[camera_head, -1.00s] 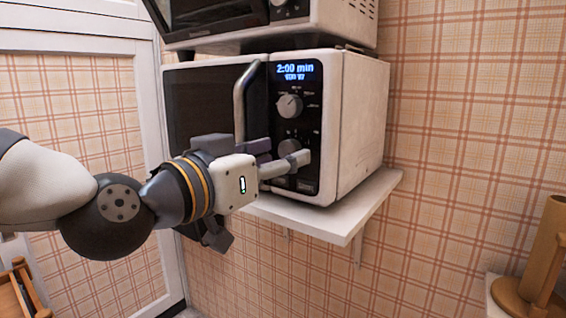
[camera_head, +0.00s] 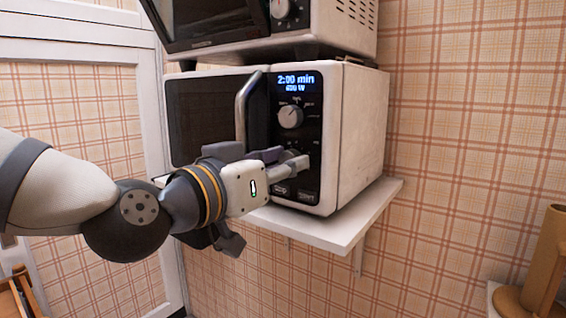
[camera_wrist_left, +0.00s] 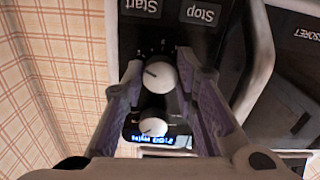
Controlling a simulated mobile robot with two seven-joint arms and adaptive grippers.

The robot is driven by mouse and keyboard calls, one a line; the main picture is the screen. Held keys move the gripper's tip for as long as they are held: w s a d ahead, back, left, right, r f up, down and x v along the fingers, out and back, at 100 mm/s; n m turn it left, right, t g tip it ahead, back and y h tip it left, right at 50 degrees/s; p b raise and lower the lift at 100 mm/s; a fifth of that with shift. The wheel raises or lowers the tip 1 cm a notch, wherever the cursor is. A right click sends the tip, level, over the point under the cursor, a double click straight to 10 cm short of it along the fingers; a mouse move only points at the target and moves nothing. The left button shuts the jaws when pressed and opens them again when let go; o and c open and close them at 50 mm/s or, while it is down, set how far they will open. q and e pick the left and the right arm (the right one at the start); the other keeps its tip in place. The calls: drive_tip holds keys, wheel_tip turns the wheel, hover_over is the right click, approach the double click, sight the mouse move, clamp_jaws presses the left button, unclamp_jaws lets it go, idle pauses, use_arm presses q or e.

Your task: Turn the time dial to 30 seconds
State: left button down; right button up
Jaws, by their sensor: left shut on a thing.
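The white microwave (camera_head: 362,130) stands on a wall shelf. Its black control panel has a lit display (camera_head: 297,82) reading "2:00 min" with a smaller line below. The upper round dial (camera_head: 290,116) is uncovered. The lower dial, the time dial, is hidden behind my fingers in the head view. In the left wrist view, which is upside down, the time dial (camera_wrist_left: 161,76) sits between the two fingers of my left gripper (camera_head: 285,160). The gripper is shut on it. The upper dial (camera_wrist_left: 153,127) lies beyond, near the display. My right gripper is not in view.
A second appliance (camera_head: 330,25) sits on top of the microwave. The door handle (camera_head: 242,108) stands out just left of the panel, close to my gripper. The white shelf (camera_head: 335,225) extends below.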

use_arm(q)
drive_tip(key=shift+d+r+n+p, duration=0.1)
drive_tip(key=shift+n+p, duration=1.65)
drive_tip(key=shift+n, duration=6.75)
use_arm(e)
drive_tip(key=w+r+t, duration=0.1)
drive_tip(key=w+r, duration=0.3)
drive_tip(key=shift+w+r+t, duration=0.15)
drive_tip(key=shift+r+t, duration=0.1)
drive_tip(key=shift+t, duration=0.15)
use_arm(q)
drive_tip(key=c, duration=1.3)
unclamp_jaws()
drive_tip(key=v, duration=1.2)
drive_tip(key=shift+s, duration=0.1)
